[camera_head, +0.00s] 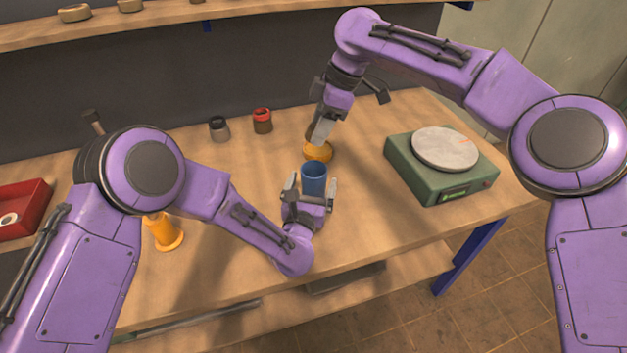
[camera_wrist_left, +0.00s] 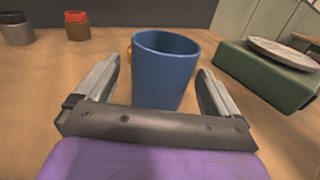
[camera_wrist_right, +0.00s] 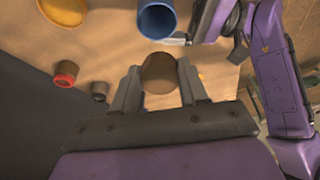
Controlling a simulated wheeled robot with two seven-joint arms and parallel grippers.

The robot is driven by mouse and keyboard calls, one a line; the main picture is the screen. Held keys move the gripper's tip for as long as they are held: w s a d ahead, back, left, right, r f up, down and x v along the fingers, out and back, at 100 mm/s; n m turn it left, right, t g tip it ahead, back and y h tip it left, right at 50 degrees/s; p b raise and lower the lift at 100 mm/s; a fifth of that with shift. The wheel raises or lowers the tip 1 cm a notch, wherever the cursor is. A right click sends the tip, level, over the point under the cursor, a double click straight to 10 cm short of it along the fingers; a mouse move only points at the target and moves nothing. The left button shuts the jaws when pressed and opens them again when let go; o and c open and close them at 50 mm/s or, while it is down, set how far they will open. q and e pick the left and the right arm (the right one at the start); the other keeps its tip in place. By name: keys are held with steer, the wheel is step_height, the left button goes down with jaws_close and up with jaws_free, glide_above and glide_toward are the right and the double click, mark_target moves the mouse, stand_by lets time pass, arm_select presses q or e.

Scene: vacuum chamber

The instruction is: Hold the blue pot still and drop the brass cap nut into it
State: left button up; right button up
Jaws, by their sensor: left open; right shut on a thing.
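The blue pot (camera_head: 314,182) stands upright on the wooden bench. My left gripper (camera_head: 312,184) is open, with one finger on either side of the pot. In the left wrist view the pot (camera_wrist_left: 163,72) stands between and just beyond the fingers (camera_wrist_left: 159,76), with gaps at both sides. My right gripper (camera_head: 320,130) is above the bench, behind the pot. In the right wrist view it is shut on a round brown thing, seemingly the brass cap nut (camera_wrist_right: 160,74); the pot (camera_wrist_right: 158,20) shows beyond it. The nut is mostly hidden in the head view.
A yellow dish (camera_head: 318,152) lies just behind the pot. A green scale (camera_head: 440,168) stands at right. A red-lidded jar (camera_head: 262,121) and a grey jar (camera_head: 219,129) stand at the back. An orange flanged piece (camera_head: 164,232) and red bin (camera_head: 24,207) are at left.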

arm_select(q)
steer(key=shift+x, duration=1.05)
steer(key=shift+s, duration=0.1)
steer(key=c, duration=1.1)
steer(key=shift+o, duration=0.2)
steer(key=shift+d, duration=0.1)
arm_select(e)
steer(key=shift+s+a+f+h, duration=0.2)
steer(key=shift+f+h, duration=0.05)
steer(key=shift+h, duration=0.05)
steer(key=a+f, duration=0.1)
steer(key=a+f+h, duration=0.1)
steer(key=shift+s+f+n, duration=0.2)
steer(key=shift+f+n, duration=0.1)
steer(key=shift+f, duration=0.1)
steer(key=shift+w+d+f+h, duration=0.1)
steer(key=shift+d+f+h, duration=0.15)
steer(key=shift+f+h, duration=0.25)
steer(key=shift+w+d+f+h, duration=0.1)
steer(key=shift+d+f+h, duration=0.15)
steer(key=shift+f, duration=0.4)
steer(key=shift+w+d+f+h, duration=0.1)
steer(key=shift+d+f+h, duration=0.1)
steer(key=shift+f+h, duration=0.3)
